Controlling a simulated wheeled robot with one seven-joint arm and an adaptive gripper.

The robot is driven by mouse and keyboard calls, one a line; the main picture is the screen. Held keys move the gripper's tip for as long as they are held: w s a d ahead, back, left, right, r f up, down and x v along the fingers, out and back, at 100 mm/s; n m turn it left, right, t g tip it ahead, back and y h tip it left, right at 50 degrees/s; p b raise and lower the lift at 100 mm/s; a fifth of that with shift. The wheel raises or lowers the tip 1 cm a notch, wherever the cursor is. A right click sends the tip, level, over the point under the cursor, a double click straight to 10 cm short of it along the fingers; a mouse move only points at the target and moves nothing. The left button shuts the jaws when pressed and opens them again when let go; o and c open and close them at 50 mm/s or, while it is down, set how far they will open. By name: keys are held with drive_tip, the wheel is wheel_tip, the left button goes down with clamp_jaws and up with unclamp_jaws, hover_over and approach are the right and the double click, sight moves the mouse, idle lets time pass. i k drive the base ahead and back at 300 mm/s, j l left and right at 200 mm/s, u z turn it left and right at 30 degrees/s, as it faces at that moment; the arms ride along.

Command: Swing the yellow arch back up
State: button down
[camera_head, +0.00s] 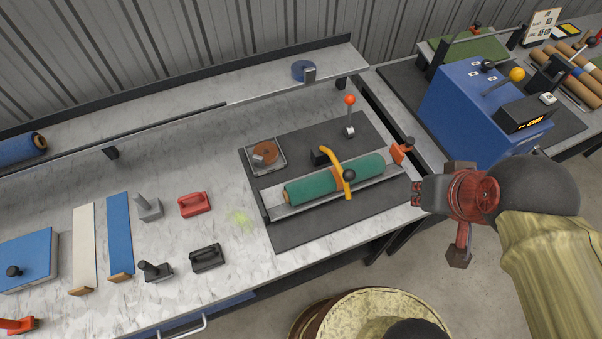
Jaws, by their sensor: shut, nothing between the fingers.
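The yellow arch (334,161) lies across the green turf roll (310,184). It reaches from a black block behind the roll over to the roll's front side. A black knob (348,174) sits on the arch near its front end. The roll rests in a pale metal cradle (391,179) on a dark mat. My gripper (415,195) is to the right of the arch, near the table's front right corner. It is shut and empty, apart from the arch and the roll. My wrist hides part of the floor there.
An orange clamp (402,150) stands at the cradle's right end, close to my gripper. A red-knobbed lever (350,115) and a tape tray (266,155) stand behind the roll. A blue machine (470,105) is at right.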

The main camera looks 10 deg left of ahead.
sight(348, 175)
drive_tip(key=u, duration=0.45)
drive_tip(key=j+u, duration=0.35)
drive_tip(key=j, duration=0.6)
